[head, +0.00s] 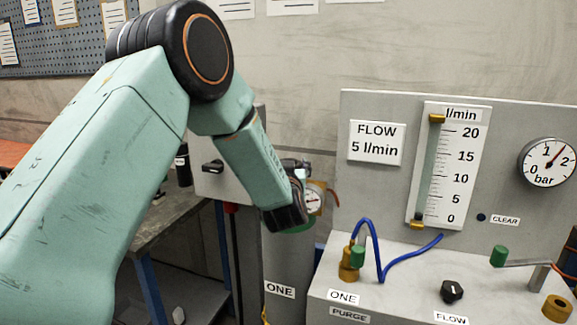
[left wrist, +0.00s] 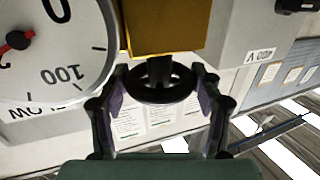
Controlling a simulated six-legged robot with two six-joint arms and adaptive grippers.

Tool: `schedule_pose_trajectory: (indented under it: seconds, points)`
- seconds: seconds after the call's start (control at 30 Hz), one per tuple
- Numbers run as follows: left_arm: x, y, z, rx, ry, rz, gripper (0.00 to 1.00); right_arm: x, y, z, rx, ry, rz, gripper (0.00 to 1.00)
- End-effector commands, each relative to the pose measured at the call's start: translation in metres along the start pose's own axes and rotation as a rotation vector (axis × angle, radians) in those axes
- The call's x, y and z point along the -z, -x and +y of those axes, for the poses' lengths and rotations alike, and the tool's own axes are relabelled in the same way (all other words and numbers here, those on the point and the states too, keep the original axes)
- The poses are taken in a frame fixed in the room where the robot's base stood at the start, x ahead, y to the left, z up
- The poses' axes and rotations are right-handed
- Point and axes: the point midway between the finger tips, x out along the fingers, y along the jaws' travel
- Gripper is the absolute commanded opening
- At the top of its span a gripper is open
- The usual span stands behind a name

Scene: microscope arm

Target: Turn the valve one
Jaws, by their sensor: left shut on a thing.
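My left arm comes in from the left in the head view. My left gripper (head: 293,205) is at the top of the grey cylinder labelled ONE (head: 279,289), beside a small gauge (head: 314,200). In the left wrist view the fingers of my left gripper (left wrist: 160,92) are shut on a black round valve handwheel (left wrist: 160,88), one on each side of it. The wheel sits on a brass-yellow valve body (left wrist: 160,25). In the head view my gripper mostly hides the valve. My right gripper is not in view.
A grey panel bench at right carries a flow tube (head: 447,165), a bar gauge (head: 547,162), a black FLOW knob (head: 452,291), a blue hose (head: 384,262) and green-handled fittings (head: 499,256). A workbench (head: 160,215) stands behind my arm. A large dial (left wrist: 55,50) is close to the gripper.

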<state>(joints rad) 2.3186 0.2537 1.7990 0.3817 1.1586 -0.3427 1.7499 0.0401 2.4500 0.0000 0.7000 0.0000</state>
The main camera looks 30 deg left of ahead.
Motion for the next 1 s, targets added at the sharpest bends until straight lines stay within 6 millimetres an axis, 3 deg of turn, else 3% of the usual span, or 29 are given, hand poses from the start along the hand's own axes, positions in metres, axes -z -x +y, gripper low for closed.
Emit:
schedule_pose_trajectory:
  seconds: [0.3, 0.67, 0.77, 1.0]
  points:
    - [0.0, 0.0, 0.0, -0.001, 0.0, 0.001, 0.89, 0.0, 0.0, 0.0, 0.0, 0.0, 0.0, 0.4]
    - [0.0, 0.003, 0.0, -0.001, 0.001, -0.001, 0.89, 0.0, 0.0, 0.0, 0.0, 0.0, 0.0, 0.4]
    - [0.001, 0.011, 0.001, -0.002, 0.0, 0.0, 0.89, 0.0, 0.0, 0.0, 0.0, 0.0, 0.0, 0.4]
    - [0.0, 0.051, 0.001, -0.004, -0.003, -0.001, 0.89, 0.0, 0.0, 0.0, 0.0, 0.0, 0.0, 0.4]
